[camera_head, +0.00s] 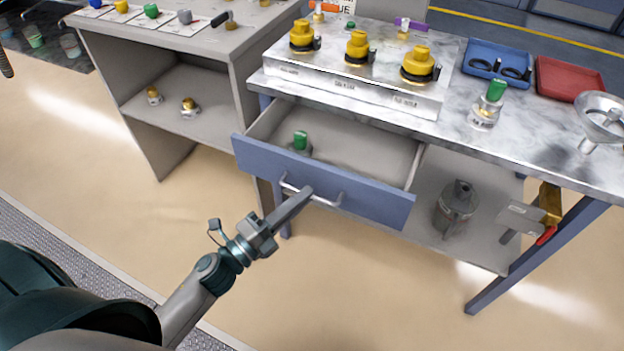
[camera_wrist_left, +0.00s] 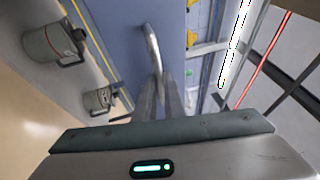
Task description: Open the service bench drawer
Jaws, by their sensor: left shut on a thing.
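The service bench drawer (camera_head: 324,178) has a blue front and stands pulled out, with its inside showing. A green-topped part (camera_head: 300,142) lies in it at the left. My left gripper (camera_head: 303,194) is shut on the grey bar handle (camera_head: 325,200) on the drawer front. In the left wrist view the fingers (camera_wrist_left: 160,95) close around the handle (camera_wrist_left: 153,48), against the blue drawer front (camera_wrist_left: 120,40). My right gripper is not in view.
The marble-topped bench (camera_head: 460,130) carries yellow-capped parts, a blue tray (camera_head: 497,60), a red tray (camera_head: 570,78) and a funnel (camera_head: 602,115). A grey canister (camera_head: 457,208) stands on the lower shelf. A second bench (camera_head: 160,40) is at left. The floor before the drawer is clear.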

